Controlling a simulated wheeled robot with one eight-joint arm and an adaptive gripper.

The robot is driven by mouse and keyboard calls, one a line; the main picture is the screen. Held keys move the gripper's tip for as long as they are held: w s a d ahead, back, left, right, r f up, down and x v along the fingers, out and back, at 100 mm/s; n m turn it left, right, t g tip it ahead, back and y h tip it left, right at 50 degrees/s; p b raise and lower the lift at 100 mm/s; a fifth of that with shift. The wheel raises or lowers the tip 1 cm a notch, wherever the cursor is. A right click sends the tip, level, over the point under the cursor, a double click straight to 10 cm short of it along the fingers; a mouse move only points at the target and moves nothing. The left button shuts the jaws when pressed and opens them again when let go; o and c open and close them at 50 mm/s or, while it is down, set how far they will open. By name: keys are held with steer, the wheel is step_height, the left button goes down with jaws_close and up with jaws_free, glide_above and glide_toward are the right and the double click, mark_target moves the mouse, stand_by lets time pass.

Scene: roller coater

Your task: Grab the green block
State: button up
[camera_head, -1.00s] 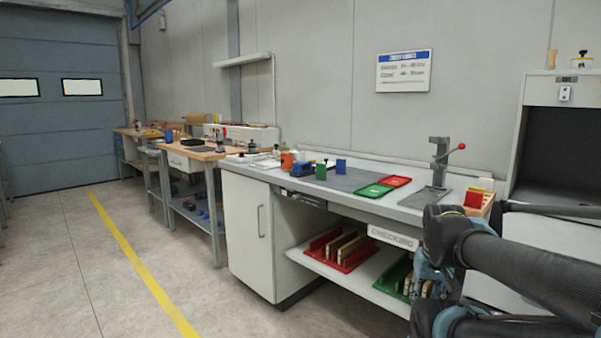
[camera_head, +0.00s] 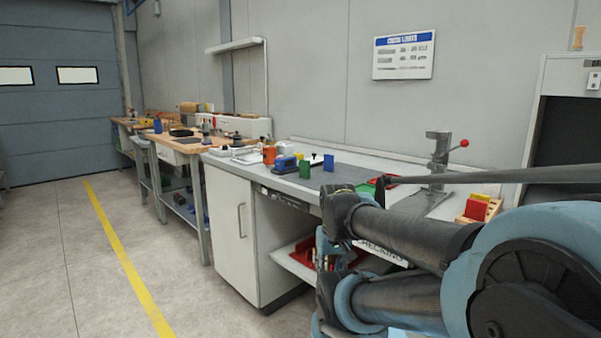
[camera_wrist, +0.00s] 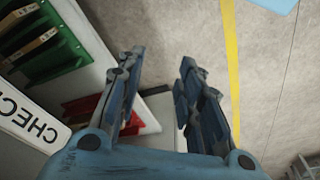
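A small green block (camera_head: 305,169) stands upright on the grey mat of the workbench (camera_head: 231,164), beside a blue block (camera_head: 328,162). My arm reaches in from the right of the head view, in front of the bench. The wrist view shows my gripper (camera_wrist: 158,80) with its two fingers spread apart and nothing between them. It points down past the bench's front edge toward the lower shelf and floor. The green block is not in the wrist view.
A blue device (camera_head: 286,165) and an orange container (camera_head: 269,154) stand left of the green block. A grey press with a red knob (camera_head: 438,160) stands to the right. Floor at left is clear.

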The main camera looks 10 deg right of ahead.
steer(key=shift+o, duration=0.4)
step_height(320, 180, up, 36)
steer(key=n+t+y, duration=0.1)
steer(key=n+y, duration=0.2)
steer(key=n, duration=0.5)
glide_above(305, 162)
steer(key=s+d, duration=0.3)
steer(key=d, duration=0.1)
steer(key=x, duration=1.6)
steer(key=shift+d+f, duration=0.1)
jaws_close()
